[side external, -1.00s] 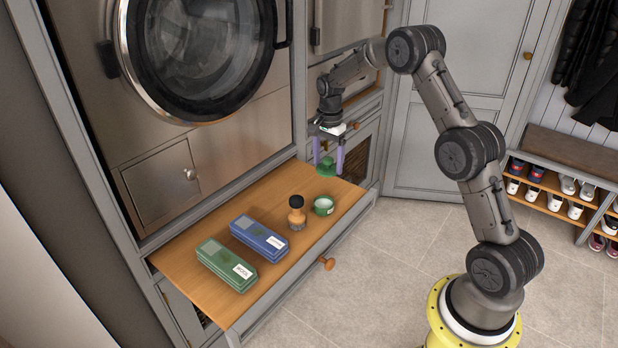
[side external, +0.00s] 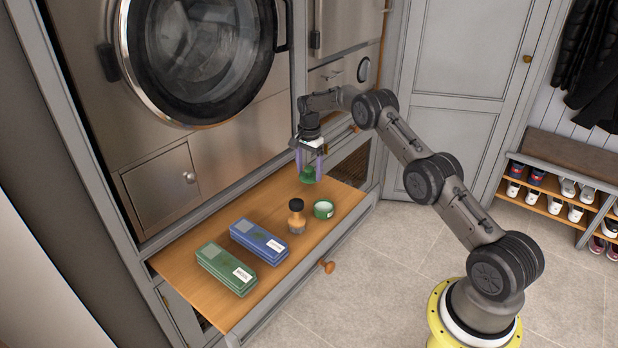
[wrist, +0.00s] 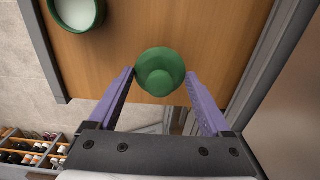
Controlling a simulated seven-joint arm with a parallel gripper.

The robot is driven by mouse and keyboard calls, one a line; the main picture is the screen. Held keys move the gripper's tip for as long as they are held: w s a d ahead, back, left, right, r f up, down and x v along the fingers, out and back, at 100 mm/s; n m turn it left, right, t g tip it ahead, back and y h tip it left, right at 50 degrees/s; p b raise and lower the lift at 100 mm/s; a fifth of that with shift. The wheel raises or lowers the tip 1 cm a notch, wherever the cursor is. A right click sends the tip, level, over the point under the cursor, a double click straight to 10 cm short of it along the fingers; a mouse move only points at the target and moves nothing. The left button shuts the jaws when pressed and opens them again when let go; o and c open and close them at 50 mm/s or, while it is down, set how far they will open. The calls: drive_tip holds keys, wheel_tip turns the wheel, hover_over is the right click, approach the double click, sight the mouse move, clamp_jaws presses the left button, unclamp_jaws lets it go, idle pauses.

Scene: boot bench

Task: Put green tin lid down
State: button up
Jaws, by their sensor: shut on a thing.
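The green tin lid (side external: 308,173) is a round green disc with a knob on top. My gripper (side external: 309,172) is shut on it near the back of the wooden pull-out shelf (side external: 190,248). In the wrist view the lid (wrist: 160,72) sits between the tips of the two purple fingers (wrist: 160,85). I cannot tell whether its underside touches the wood. The open green tin (side external: 323,210) stands on the shelf in front of the lid, apart from it. The tin also shows at the top left of the wrist view (wrist: 100,22), with a pale inside.
A brown brush with a black knob (side external: 297,216) stands left of the tin. A blue labelled case (side external: 258,241) and a green labelled case (side external: 226,267) lie farther left. The cabinet front (side external: 165,175) rises behind. Bare wood surrounds the lid.

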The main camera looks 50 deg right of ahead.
sight(309, 175)
drive_tip(key=shift+f, duration=1.6)
drive_tip(key=shift+f, duration=0.1)
drive_tip(key=o, duration=1.1)
